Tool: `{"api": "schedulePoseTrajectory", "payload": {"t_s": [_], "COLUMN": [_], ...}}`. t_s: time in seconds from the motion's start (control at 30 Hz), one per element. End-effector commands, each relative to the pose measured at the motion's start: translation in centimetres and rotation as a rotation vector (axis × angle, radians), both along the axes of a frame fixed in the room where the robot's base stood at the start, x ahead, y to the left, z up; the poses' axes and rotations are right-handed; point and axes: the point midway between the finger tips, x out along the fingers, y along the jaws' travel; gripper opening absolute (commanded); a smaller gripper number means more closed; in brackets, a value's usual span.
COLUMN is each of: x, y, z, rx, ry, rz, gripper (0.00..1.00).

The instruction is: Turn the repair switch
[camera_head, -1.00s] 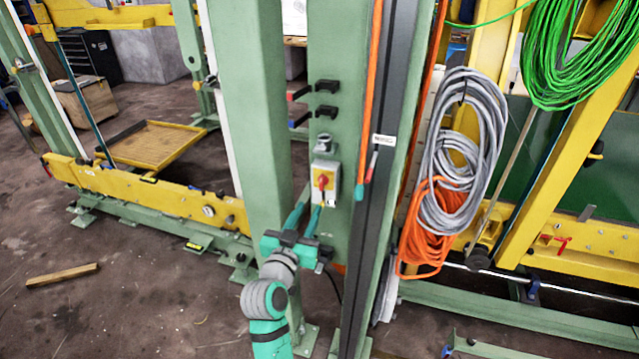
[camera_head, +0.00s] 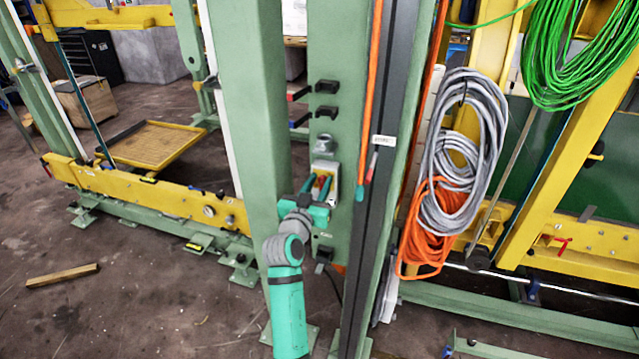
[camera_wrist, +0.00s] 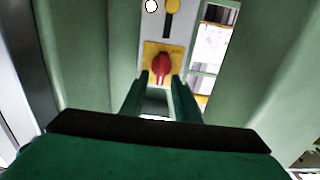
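The repair switch is a red rotary knob (camera_wrist: 162,66) on a yellow plate (camera_wrist: 150,48), set in a grey box (camera_head: 333,170) on a green post. In the head view my gripper (camera_head: 318,186) is in front of the box and hides most of the switch. In the wrist view my gripper (camera_wrist: 160,82) has its two green fingers apart, with the knob showing between and just beyond their tips. The knob's grip stands roughly upright. I cannot tell whether the fingertips touch it.
Two black brackets (camera_head: 326,98) stick out of the post above the box. A dark vertical rail (camera_head: 385,130) with an orange tube runs just right of it. A wide green column (camera_head: 250,110) stands to the left. Grey cable coils (camera_head: 463,150) hang further right.

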Motion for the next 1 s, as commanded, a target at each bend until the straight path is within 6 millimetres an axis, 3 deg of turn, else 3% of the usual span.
{"api": "schedulePoseTrajectory", "payload": {"t_s": [0.27, 0.3, 0.4, 0.43, 0.77, 1.0], "x": [0.21, 0.21, 0.2, 0.19, 0.2, 0.28], "y": [-0.08, -0.08, -0.07, -0.07, 0.01, 0.18], "z": [-0.01, -0.01, -0.01, -0.01, -0.02, -0.08], "rx": [0.0, 0.0, 0.0, 0.0, -0.033, -0.159], "ry": [0.0, 0.0, 0.0, 0.0, 0.012, 0.053], "rz": [0.0, 0.0, 0.0, 0.0, 0.0, -0.001], "gripper": [0.28, 0.26, 0.02, 0.0, 0.0, 0.0]}}
